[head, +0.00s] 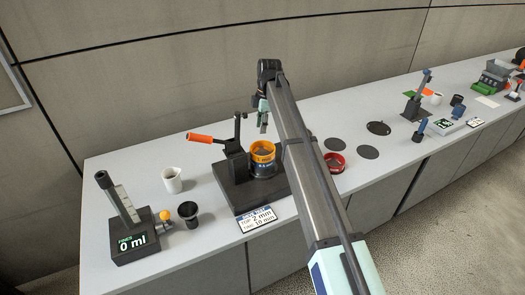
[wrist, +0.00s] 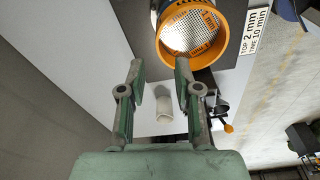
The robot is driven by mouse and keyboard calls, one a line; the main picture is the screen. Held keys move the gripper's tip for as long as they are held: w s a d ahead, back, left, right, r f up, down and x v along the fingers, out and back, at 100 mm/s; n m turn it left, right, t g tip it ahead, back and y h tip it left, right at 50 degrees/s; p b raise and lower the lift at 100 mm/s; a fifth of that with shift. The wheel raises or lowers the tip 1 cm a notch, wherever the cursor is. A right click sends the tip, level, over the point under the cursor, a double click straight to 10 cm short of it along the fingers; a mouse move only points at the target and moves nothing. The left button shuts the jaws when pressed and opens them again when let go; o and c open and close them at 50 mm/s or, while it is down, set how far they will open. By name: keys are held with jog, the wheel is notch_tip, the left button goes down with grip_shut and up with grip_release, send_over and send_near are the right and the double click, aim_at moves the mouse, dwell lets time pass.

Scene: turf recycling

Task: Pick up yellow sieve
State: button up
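The yellow sieve (head: 262,148) is the top ring of an upright stack on a black base, with a darker blue-grey part below it. In the wrist view the yellow sieve (wrist: 188,30) shows its orange-yellow rim and pale mesh at the top of the picture, past my fingertips. My gripper (head: 263,118) is above the stack in the head view. In the wrist view my gripper (wrist: 159,65) is open, its two fingers apart with nothing between them. The sieve appears right of the middle of the finger gap.
A red sieve (head: 334,162) and dark discs (head: 368,152) lie to the right.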

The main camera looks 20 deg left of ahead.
aim_at(262, 152)
jog(key=shift+s+a+f+p, duration=0.15)
jog(key=shift+f+p, duration=0.4)
jog(key=shift+f, duration=0.7)
jog(key=shift+w+a+f+p, duration=0.15)
jog(key=shift+f+p, duration=0.4)
jog(key=shift+f, duration=0.75)
jog(key=shift+s+a+f+p, duration=0.15)
jog(key=shift+f+p, duration=0.4)
jog(key=shift+f, duration=0.7)
grip_shut()
